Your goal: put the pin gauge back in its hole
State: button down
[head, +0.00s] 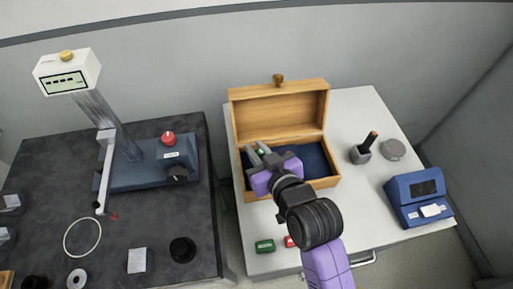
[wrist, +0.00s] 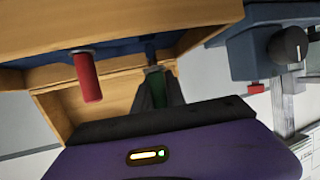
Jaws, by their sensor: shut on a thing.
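My gripper (head: 262,152) is over the left part of an open wooden box (head: 310,188) with a dark blue insert (head: 315,160). It is shut on a pin gauge with a green handle (wrist: 157,88), also visible between the fingers in the head view (head: 262,152). In the wrist view, the gauge points toward the blue insert (wrist: 115,53). I cannot tell whether its tip is in a hole. A second gauge with a red handle (wrist: 87,77) stands in the insert beside my gripper. My gripper and arm hide part of the box in the head view.
The lid (head: 278,110) is raised behind. A grey cup with a dark, red-tipped tool (head: 362,152), a round grey piece (head: 393,150) and a blue device (head: 418,198) stand right. A green block (head: 265,246) lies in front. A dark bench (head: 50,165) with a gauge stand is left.

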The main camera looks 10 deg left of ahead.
jog(key=shift+f+b, duration=1.05)
jog(key=shift+f, duration=0.6)
jog(key=c, duration=1.3)
grip_release()
jog(key=v, duration=0.7)
jog(key=shift+s+d+r+b, duration=0.15)
jog(key=shift+s+d+b, duration=0.05)
jog(key=shift+s+b, duration=0.15)
